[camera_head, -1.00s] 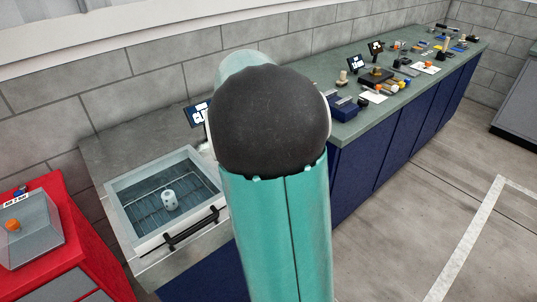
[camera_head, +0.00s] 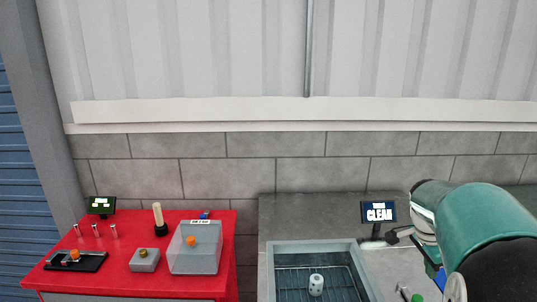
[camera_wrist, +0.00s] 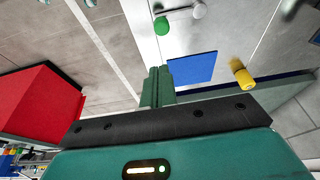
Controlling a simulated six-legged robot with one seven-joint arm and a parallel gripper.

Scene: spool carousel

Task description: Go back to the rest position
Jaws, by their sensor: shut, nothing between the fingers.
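My gripper (camera_wrist: 157,86) shows in the wrist view as green fingers, closed together with nothing between them. Behind it are a blue square (camera_wrist: 192,68), a yellow cylinder (camera_wrist: 242,75) and a green round-ended piece (camera_wrist: 161,25), all apart from the fingers as far as I can tell. In the head view my teal and black arm fills the lower right corner, and my gripper cannot be made out there.
A red cabinet (camera_head: 130,283) at left bears a grey clear-sided box (camera_head: 194,262) with an orange piece. An open drawer-like basin (camera_head: 264,280) holds a white spool (camera_head: 316,285). The wall is beyond.

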